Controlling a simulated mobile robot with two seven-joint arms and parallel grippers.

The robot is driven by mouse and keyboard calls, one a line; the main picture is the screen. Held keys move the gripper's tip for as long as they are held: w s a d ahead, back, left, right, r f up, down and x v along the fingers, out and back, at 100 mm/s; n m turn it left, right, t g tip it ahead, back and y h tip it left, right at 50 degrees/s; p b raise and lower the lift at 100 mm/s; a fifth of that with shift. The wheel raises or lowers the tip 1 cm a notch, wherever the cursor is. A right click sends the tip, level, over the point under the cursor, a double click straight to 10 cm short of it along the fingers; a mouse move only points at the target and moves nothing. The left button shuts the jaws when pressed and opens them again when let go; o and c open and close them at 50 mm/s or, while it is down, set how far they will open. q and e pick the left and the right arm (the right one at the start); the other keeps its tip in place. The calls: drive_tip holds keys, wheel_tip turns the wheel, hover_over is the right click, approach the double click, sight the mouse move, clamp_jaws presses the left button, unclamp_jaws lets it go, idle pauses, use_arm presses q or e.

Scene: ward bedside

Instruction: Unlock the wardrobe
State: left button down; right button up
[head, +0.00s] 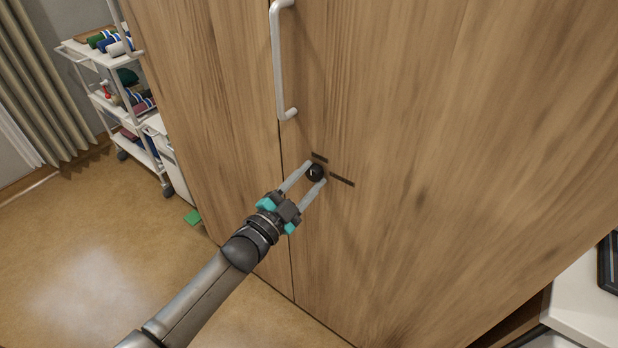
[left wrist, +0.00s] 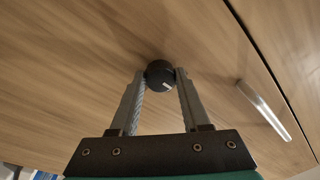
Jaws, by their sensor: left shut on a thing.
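The wooden wardrobe (head: 430,120) fills the middle and right of the head view, its doors closed. A small round black lock knob (head: 315,173) with a pale line sits on the door below the handle. Two dark marks lie on the wood beside the knob, one above it and one to its right. My left gripper (head: 316,172) is shut on the knob, one finger on each side. In the left wrist view the knob (left wrist: 160,74) sits between the fingertips, its pale line slanting. My right gripper is in neither view.
A pale bar handle (head: 279,65) stands out from the door above my left gripper. A white trolley (head: 120,100) with rolled items stands at the left, near a curtain (head: 40,80). A small green thing (head: 192,217) lies on the floor. A white surface (head: 590,300) is at lower right.

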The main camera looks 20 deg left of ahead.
use_arm(q)
drive_tip(key=shift+c, duration=1.9)
unclamp_jaws()
drive_tip(key=v, duration=1.5)
drive_tip(key=shift+p, duration=0.35)
drive_tip(key=shift+s, duration=0.1)
